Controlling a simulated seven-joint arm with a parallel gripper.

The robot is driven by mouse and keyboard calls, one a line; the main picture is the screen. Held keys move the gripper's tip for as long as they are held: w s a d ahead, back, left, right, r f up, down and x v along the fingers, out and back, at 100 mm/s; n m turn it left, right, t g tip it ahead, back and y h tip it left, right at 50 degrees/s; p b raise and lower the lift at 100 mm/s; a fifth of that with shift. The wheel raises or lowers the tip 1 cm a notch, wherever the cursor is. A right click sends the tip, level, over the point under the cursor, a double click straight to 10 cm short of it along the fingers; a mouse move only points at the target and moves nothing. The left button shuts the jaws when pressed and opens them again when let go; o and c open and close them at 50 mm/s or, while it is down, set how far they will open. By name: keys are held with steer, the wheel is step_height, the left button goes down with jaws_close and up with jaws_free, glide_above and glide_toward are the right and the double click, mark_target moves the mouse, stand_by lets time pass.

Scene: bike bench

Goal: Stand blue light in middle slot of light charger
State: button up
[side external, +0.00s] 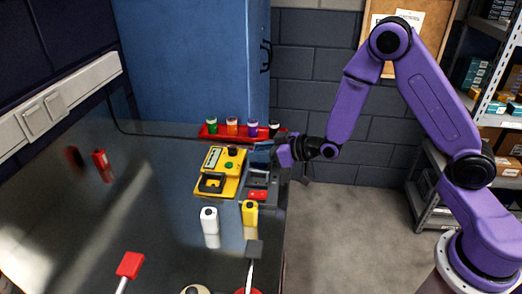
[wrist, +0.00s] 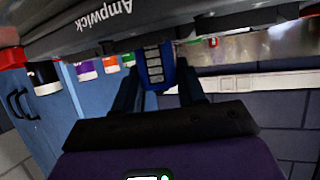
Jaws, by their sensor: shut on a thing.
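My gripper (side external: 276,153) is shut on the blue light (side external: 262,146), above the far end of the grey light charger (side external: 259,175). In the wrist view, the blue light (wrist: 155,67) sits between the two dark fingers of my gripper (wrist: 158,85), its pale segmented face towards the camera. A grey body lettered "Ampwick" (wrist: 105,22), apparently the charger, crosses the top of that view close to the light. I cannot tell whether they touch. A red light (side external: 258,195) is at the charger's near end. The middle slot is not clearly visible.
A yellow device (side external: 212,185) stands left of the charger. A white bottle-like item (side external: 209,219) and a yellow one (side external: 249,213) stand in front. A red tray (side external: 209,136) with several small bottles is behind. The bench's right edge is close to the charger.

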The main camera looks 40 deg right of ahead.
steer(key=shift+f, duration=0.1)
steer(key=o, duration=0.8)
steer(key=shift+o, duration=0.2)
steer(key=v, duration=1.1)
steer(key=shift+f, duration=0.15)
stand_by(0.3)
